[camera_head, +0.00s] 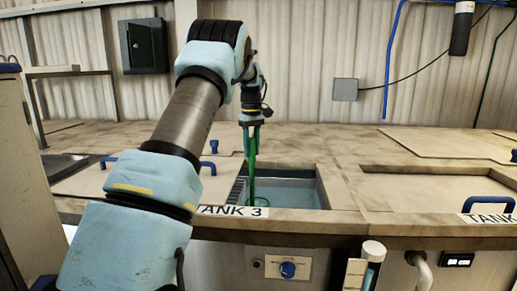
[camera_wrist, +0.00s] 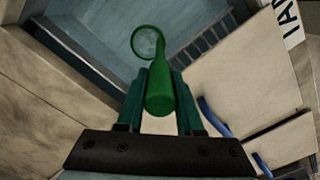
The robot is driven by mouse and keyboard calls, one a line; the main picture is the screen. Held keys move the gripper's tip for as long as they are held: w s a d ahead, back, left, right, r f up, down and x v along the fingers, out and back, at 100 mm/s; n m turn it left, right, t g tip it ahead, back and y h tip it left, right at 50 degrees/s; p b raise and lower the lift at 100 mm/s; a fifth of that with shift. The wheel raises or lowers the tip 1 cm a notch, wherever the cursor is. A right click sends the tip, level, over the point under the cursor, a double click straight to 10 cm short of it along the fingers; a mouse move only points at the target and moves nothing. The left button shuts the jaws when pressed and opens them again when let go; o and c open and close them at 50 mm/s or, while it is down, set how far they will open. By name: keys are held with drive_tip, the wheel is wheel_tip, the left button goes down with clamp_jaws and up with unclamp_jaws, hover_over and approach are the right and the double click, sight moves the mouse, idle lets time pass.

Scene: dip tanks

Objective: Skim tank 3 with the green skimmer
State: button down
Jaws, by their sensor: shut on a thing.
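The green skimmer (camera_head: 253,165) hangs upright from my gripper (camera_head: 253,131), over the open tank 3 (camera_head: 291,191). In the wrist view my gripper (camera_wrist: 160,95) is shut on the skimmer's thick handle (camera_wrist: 160,95), and its round hoop (camera_wrist: 147,43) shows below, against the tank's opening. Bluish liquid shows inside tank 3. In the head view the hoop is low in the opening, near the front left side; I cannot tell whether it touches the liquid. The TANK 3 label (camera_head: 235,211) is partly hidden by my arm.
A lid with a blue handle (camera_head: 208,167) lies left of the opening. Another covered tank with a blue handle (camera_head: 487,204) and a TANK label is at the right. A slatted rack (camera_wrist: 200,47) lines one side of the opening. A control panel with a blue knob (camera_head: 288,269) is below.

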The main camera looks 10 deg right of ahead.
drive_tip(key=shift+a, duration=0.25)
drive_tip(key=shift+s+d+b, duration=0.1)
drive_tip(key=shift+s+b, duration=0.35)
drive_tip(key=shift+b, duration=0.05)
drive_tip(key=shift+s+d+p, duration=0.6)
drive_tip(key=shift+s+d, duration=3.7)
drive_tip(key=shift+d, duration=2.15)
drive_tip(key=s+a+b, duration=0.2)
drive_tip(key=a+b, duration=0.1)
drive_tip(key=a, duration=1.3)
drive_tip(key=shift+s+a+b, duration=0.15)
drive_tip(key=shift+s+b, duration=0.1)
drive_tip(key=shift+b, duration=0.05)
